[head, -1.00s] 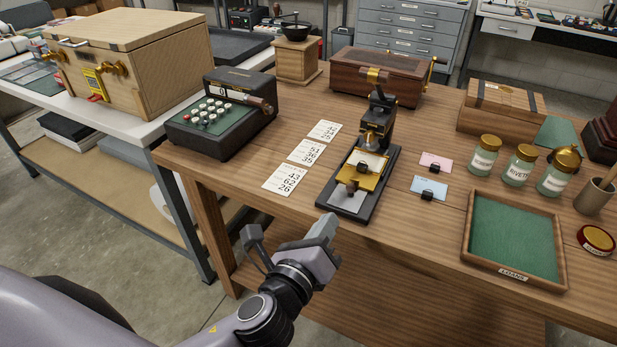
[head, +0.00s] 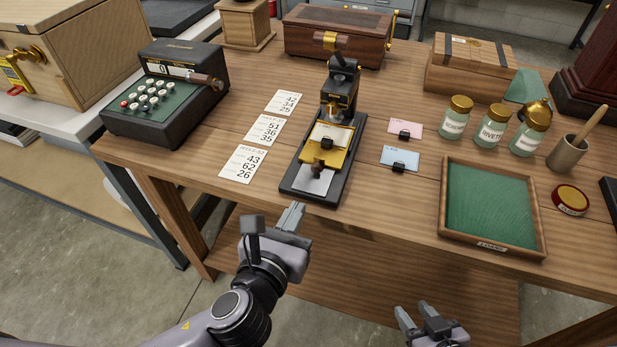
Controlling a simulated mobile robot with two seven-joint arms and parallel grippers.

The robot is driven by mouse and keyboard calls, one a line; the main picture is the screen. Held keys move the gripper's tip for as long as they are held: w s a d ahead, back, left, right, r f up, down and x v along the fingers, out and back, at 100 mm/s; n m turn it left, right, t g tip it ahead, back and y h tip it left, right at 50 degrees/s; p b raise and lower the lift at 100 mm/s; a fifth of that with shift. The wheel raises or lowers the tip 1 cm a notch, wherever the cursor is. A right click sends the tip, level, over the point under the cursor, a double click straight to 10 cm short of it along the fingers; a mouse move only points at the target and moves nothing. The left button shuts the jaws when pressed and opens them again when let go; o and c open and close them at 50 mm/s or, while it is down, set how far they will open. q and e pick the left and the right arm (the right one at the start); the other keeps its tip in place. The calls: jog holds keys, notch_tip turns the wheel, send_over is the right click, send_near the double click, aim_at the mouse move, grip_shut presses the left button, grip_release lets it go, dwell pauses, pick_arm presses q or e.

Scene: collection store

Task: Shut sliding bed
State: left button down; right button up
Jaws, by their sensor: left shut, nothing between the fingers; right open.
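A small black press (head: 342,85) stands on the wooden table. Its brass sliding bed (head: 343,158) sticks out toward me from under the press head, over the long black base (head: 291,184). A white card shows on the base in front of the bed. My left gripper (head: 292,214) is shut and empty, just in front of the table edge, nearer to me than the base and apart from it. My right gripper (head: 418,314) is open and empty at the bottom, before the table.
Number cards (head: 243,164) and a keyed machine (head: 168,92) lie left of the press. Pink (head: 405,126) and blue (head: 400,157) cards with black clips lie right of it. A green-lined tray (head: 444,205) and jars (head: 493,128) are further right. The table's front edge is clear before the press.

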pick_arm(q)
send_near(316, 170)
jog(key=shift+w+d+f, duration=0.15)
jog(key=shift+w+f, duration=0.25)
jog(key=shift+w, duration=0.15)
jog(key=shift+w+d+f, duration=0.2)
jog(key=shift+w+f, duration=0.2)
jog(key=shift+w, duration=0.15)
jog(key=shift+w+d+r, duration=0.1)
jog(key=shift+w+r, duration=0.3)
jog(key=shift+w, duration=0.4)
jog(key=shift+w+d+r, duration=0.1)
jog(key=shift+w, duration=0.25)
jog(key=shift+x, duration=0.9)
jog(key=shift+w+d+f, duration=0.15)
jog(key=shift+d+f, duration=0.1)
jog(key=shift+f, duration=0.05)
jog(key=shift+a+r, duration=0.1)
jog(key=shift+r, duration=0.1)
jog(key=shift+f, duration=0.1)
pick_arm(e)
jog(key=shift+w, duration=0.1)
jog(key=shift+f, duration=0.1)
